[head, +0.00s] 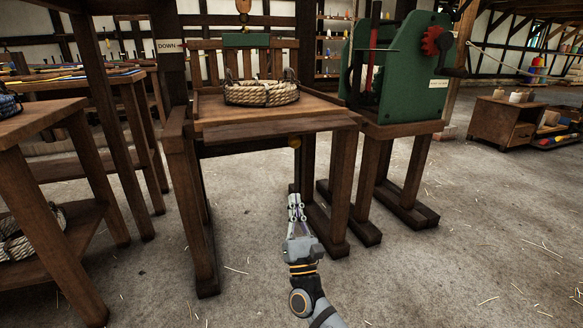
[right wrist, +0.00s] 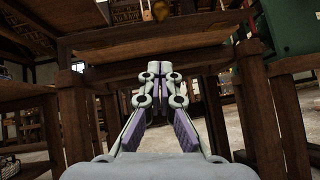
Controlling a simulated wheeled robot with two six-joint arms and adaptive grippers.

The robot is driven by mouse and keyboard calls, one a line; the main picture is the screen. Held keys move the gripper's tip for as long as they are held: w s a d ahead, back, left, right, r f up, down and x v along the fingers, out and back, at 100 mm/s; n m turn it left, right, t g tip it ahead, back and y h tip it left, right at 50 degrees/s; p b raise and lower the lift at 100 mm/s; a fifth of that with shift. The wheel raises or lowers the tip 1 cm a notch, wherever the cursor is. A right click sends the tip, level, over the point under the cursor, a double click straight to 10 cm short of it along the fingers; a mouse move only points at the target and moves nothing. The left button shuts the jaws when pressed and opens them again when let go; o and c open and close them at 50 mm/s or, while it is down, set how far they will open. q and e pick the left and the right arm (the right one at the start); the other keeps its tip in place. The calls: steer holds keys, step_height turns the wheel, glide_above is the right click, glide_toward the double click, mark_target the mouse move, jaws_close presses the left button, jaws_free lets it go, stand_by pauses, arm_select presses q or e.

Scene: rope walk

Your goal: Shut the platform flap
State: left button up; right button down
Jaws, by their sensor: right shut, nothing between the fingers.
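A wooden stand carries a brown platform (head: 315,104) with a coil of rope (head: 262,92) on it. A broad front board (head: 268,129), which looks like the flap, spans the platform's near edge; I cannot tell its exact angle. A small brass knob (head: 295,142) shows just below that board, and also at the top of the right wrist view (right wrist: 161,10). My right gripper (head: 296,201) is shut and empty, low in front of the stand, below the knob and apart from it. In the right wrist view its fingertips (right wrist: 160,70) meet under the board. My left gripper is out of view.
A green machine (head: 397,75) with a red gear stands right of the platform on wooden legs. A wooden rack (head: 50,190) stands close at the left. A "DOWN" sign (head: 170,46) is on the post behind. The floor (head: 440,270) at right front is clear apart from straw.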

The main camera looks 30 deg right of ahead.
steer(key=w+d+r, duration=0.3)
steer(key=w+r, duration=0.2)
steer(key=r, duration=0.4)
steer(key=shift+d+r, duration=0.1)
